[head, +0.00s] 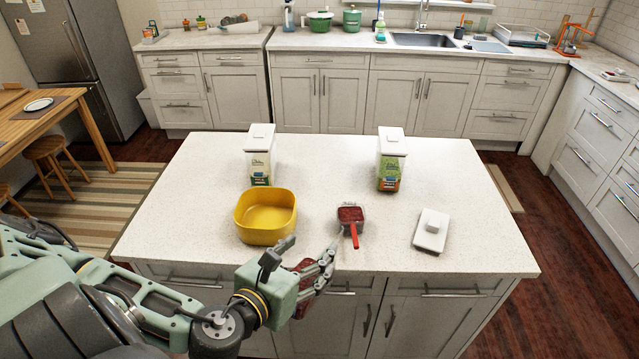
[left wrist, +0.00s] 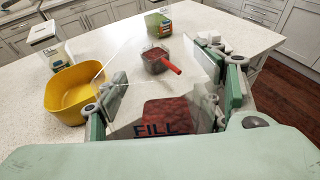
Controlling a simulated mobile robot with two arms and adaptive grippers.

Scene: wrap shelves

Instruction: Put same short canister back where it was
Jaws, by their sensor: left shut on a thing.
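My left gripper (head: 322,268) is shut on a clear short canister, at the front edge of the island. In the left wrist view the canister (left wrist: 172,113) lies between the fingers, with dark red contents and the word FILL on it. In the head view the fingers hide most of it. Two other canisters with white lids stand on the island: a left one (head: 260,165) and a right one with a green and orange label (head: 389,168). A loose white lid (head: 432,232) lies at the right. My right gripper is not in view.
A yellow bowl (head: 264,217) stands left of the middle of the island (head: 325,160). A scoop with a red handle (head: 353,233) lies near the front edge and holds dark red contents. The island top between the two standing canisters is clear.

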